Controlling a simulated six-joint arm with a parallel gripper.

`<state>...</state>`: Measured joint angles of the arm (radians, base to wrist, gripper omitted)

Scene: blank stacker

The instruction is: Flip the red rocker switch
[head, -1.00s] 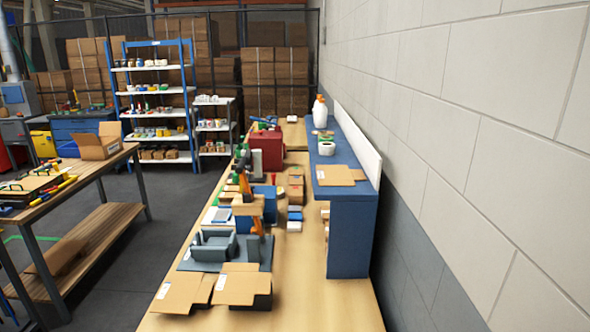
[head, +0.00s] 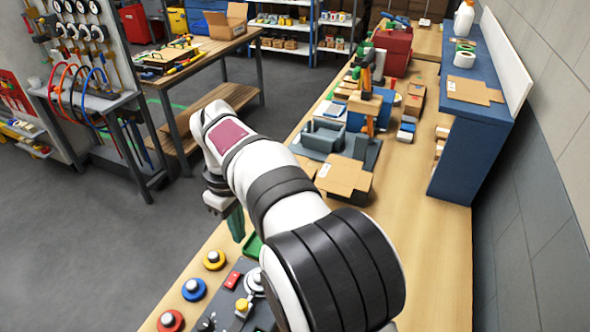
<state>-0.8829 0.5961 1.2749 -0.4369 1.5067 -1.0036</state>
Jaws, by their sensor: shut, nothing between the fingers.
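A small red rocker switch (head: 233,280) sits on a dark control panel (head: 222,309) on the wooden bench, near the bottom of the head view. My gripper (head: 217,207) is shut and empty, hanging above and behind the switch, left of the bench edge in the picture. A dark green piece (head: 236,224) shows beside it; I cannot tell what it belongs to. My arm hides the right part of the panel. Which way the rocker is tipped is too small to tell.
A yellow knob (head: 242,306) and a round dial (head: 254,281) are close to the switch. Cardboard boxes (head: 344,176) lie farther back. Bench right of my arm is bare.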

